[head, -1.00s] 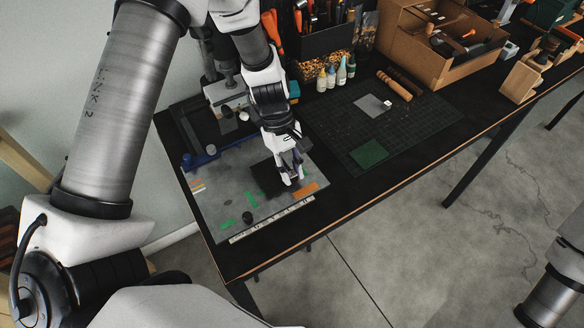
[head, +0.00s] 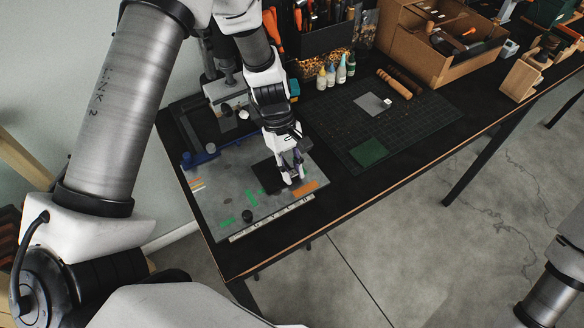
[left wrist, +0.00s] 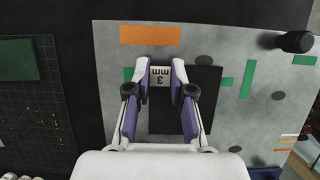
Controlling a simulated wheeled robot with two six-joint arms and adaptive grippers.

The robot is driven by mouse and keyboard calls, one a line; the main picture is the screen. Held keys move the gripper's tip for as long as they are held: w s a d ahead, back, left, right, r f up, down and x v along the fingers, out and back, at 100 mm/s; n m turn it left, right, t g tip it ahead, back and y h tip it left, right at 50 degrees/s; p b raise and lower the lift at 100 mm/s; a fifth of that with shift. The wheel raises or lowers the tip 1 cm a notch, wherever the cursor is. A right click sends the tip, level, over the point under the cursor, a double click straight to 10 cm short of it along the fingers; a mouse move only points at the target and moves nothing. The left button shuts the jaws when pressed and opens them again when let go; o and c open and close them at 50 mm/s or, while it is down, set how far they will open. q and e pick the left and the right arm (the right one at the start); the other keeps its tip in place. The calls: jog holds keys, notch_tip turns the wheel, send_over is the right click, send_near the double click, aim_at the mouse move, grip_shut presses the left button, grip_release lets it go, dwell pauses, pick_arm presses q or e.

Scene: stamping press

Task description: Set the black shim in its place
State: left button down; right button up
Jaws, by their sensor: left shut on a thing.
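The black shim (head: 269,176) is a flat dark square over the grey plate (head: 222,173). In the left wrist view the shim (left wrist: 207,90) shows between and beside the fingers, with a white "3 mm" label (left wrist: 159,77) between the fingertips. My left gripper (head: 294,178) is shut on the shim at its labelled edge; it also shows in the left wrist view (left wrist: 160,88). The fingers hide part of the shim. I cannot tell whether the shim touches the plate. My right gripper is out of view.
The plate bears an orange strip (head: 304,188), green strips (head: 251,198) and a black knob (head: 247,216). A blue-based tool (head: 199,158) stands at its left edge. A dark cutting mat (head: 400,120) with a green square (head: 369,153) lies to the right.

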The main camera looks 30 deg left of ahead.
pick_arm(q)
jog(key=c, duration=0.9)
grip_release()
jog(key=shift+f, duration=0.1)
jog(key=shift+c, duration=0.2)
jog(key=v, duration=1.2)
jog(key=shift+w, duration=0.15)
